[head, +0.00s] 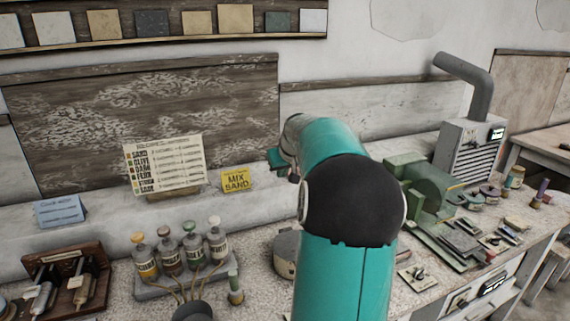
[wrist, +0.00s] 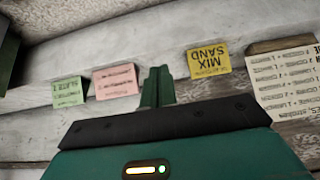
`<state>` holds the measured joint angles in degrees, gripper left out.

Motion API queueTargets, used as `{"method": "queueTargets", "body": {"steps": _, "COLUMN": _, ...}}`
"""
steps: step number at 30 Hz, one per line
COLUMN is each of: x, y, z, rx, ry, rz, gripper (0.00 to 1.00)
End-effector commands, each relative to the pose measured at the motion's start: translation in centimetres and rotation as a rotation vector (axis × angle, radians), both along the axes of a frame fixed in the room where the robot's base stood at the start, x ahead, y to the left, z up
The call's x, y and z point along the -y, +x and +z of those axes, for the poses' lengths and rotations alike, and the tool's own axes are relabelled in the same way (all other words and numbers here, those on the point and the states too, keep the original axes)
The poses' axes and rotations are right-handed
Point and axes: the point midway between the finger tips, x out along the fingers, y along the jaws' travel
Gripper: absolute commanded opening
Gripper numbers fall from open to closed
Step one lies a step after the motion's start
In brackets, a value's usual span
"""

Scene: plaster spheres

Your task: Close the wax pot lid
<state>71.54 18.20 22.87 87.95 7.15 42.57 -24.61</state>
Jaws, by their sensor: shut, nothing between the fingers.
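My gripper (wrist: 157,86) shows in the wrist view as two dark green fingers pressed together, with nothing between them. In the head view the end of my arm, with my gripper (head: 277,160), is raised above the bench near the back wall, and my own teal arm hides much of the middle. A grey round pot (head: 285,250) stands on the bench just left of my arm, partly covered by it. It may be the wax pot; I cannot tell how its lid stands. My gripper is above and apart from it.
A rack of several bottles (head: 180,257) and a dark cup (head: 193,311) stand left of the pot. A yellow "MIX SAND" card (head: 235,180) and a larger chart (head: 164,165) stand behind. A green machine (head: 425,185) and small tools crowd the right side.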

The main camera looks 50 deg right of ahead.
Motion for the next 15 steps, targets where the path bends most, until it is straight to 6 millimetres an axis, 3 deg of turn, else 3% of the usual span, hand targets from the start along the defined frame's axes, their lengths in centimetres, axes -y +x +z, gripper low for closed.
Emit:
{"method": "queueTargets", "body": {"steps": 6, "x": -1.5, "y": -2.4, "z": -0.5, "rx": 0.0, "ry": -0.002, "rz": -0.003, "gripper": 0.0}}
{"method": "queueTargets", "body": {"steps": 15, "x": -2.2, "y": -3.2, "z": -0.8, "rx": 0.0, "ry": -0.002, "rz": -0.001, "gripper": 0.0}}
